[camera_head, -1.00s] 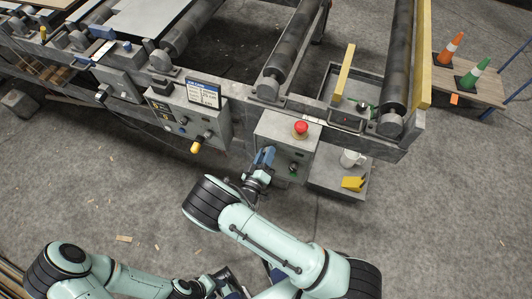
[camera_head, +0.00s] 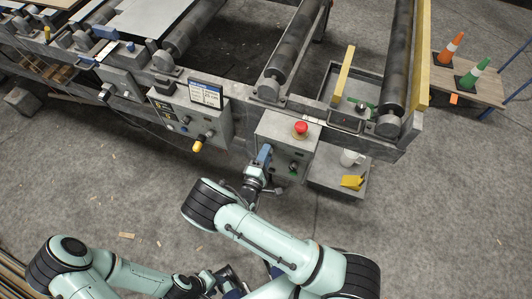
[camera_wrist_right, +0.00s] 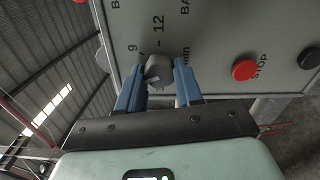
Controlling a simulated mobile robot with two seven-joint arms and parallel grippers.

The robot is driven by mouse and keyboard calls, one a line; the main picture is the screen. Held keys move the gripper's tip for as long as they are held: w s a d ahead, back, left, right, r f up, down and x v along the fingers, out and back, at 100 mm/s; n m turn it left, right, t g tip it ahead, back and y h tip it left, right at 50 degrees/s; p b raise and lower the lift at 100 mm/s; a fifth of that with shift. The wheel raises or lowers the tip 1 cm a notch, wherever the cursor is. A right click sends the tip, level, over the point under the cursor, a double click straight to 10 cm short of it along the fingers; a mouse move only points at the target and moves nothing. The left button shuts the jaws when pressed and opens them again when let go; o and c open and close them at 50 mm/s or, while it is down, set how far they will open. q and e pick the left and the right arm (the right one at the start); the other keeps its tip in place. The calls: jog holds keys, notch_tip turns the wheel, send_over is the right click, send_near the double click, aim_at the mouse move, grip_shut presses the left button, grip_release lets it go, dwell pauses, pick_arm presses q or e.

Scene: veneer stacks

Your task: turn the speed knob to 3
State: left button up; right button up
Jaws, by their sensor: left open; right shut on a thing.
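The grey speed knob (camera_wrist_right: 158,72) sits on the grey control box (camera_head: 272,130), beside printed marks that include 9 and 12. My right gripper (camera_wrist_right: 158,86) is shut on the knob, with one blue finger on each side of it. In the head view my right gripper (camera_head: 263,156) is at the box's front, and the knob is hidden there. The knob's pointer setting cannot be read clearly. My left gripper (camera_head: 218,281) is low in the head view, away from the box, partly hidden by my arm.
A red mushroom button (camera_head: 300,128) tops the box. A red stop button (camera_wrist_right: 244,69) and a black button (camera_wrist_right: 309,58) are right of the knob in the wrist view. A tray (camera_head: 325,182) with a white mug (camera_head: 349,158) stands right. Another control panel (camera_head: 215,121) is left.

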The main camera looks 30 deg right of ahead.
jog(key=n+p, duration=0.1)
jog(key=n, duration=1.2)
jog(key=shift+s+f+p, duration=0.15)
jog(key=shift+f+p, duration=0.05)
jog(key=shift+p, duration=0.2)
jog(key=shift+d+n, duration=0.1)
jog(key=shift+n, duration=0.3)
jog(key=o, duration=1)
jog(key=shift+o, duration=0.2)
jog(key=v, duration=1.3)
jog(key=shift+a+b, duration=0.25)
jog(key=shift+b, duration=0.2)
jog(key=shift+s, duration=0.1)
